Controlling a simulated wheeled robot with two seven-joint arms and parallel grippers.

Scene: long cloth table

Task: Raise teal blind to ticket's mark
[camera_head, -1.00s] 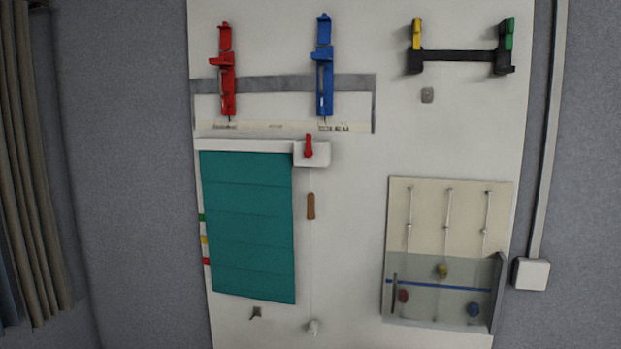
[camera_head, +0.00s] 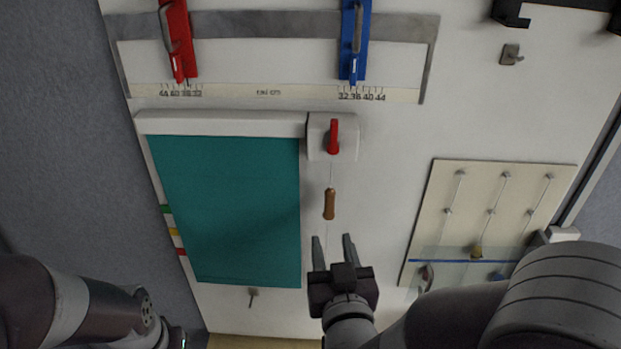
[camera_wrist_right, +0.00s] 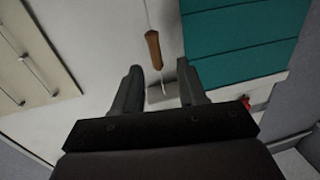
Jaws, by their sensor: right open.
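The teal blind (camera_head: 228,205) hangs unrolled below its white head box (camera_head: 220,123) on the board. A red lever (camera_head: 334,136) sits on the white block at the box's right end. A cord with a brown wooden handle (camera_head: 329,204) hangs below that block. Green, yellow and red marks (camera_head: 176,232) line the blind's left edge. I cannot make out a ticket. My right gripper (camera_head: 334,240) is open and empty, just below the handle. In the right wrist view the handle (camera_wrist_right: 153,50) shows beyond the open fingers, apart from them. My left gripper is not in view; only my left arm shows.
Red (camera_head: 178,40) and blue (camera_head: 354,40) clamps are fixed on a grey scale frame above. A panel with several cords and a clear bin (camera_head: 470,262) is at right, partly behind my right arm. A small hook (camera_head: 252,294) is under the blind.

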